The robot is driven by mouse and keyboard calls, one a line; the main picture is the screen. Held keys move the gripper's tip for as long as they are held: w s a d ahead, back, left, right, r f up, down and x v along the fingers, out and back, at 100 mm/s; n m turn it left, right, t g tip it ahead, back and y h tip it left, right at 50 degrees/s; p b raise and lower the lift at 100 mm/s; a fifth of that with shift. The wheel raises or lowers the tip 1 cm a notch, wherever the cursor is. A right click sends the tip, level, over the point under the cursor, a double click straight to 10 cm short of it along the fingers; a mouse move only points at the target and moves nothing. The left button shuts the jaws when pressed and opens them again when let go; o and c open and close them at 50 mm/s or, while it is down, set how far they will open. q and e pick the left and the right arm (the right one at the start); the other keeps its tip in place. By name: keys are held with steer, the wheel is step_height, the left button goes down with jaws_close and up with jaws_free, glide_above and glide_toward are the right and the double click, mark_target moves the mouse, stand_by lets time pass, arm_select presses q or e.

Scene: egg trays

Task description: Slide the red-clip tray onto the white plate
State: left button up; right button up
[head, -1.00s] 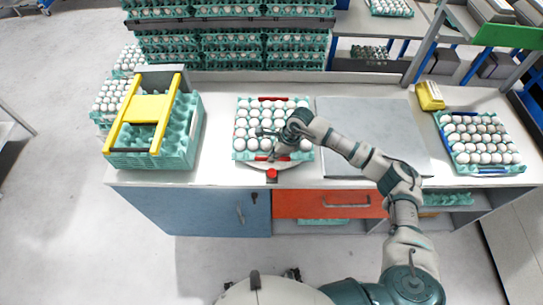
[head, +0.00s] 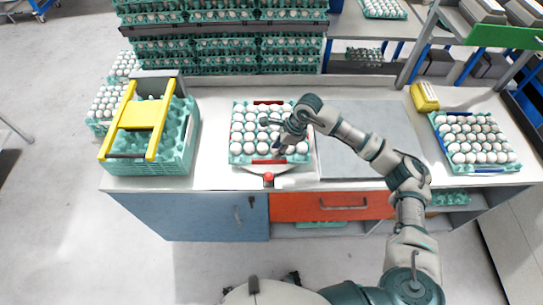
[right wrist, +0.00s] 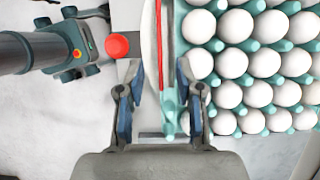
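The red-clip tray (head: 235,158) is a teal tray full of white eggs, with a red clip on its front and back rims. It lies on the table, partly over a round white plate (head: 284,168) whose front edge shows beside a red knob (head: 268,179). My right gripper (head: 276,150) is over the tray's front rim. In the right wrist view its two fingers (right wrist: 160,82) stand apart either side of the rim and red clip, with a gap at the left finger. A gripper-like part of mine is at upper left there; its fingers are unclear.
A pale grey square panel (head: 365,135) lies right of the tray. Further right are a yellow box (head: 425,97) and a blue-clip egg tray (head: 466,168). Teal trays under a yellow frame (head: 140,115) stand at left. Stacked egg trays (head: 225,22) rise behind.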

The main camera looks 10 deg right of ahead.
steer(key=v, duration=0.5)
stand_by(0.4)
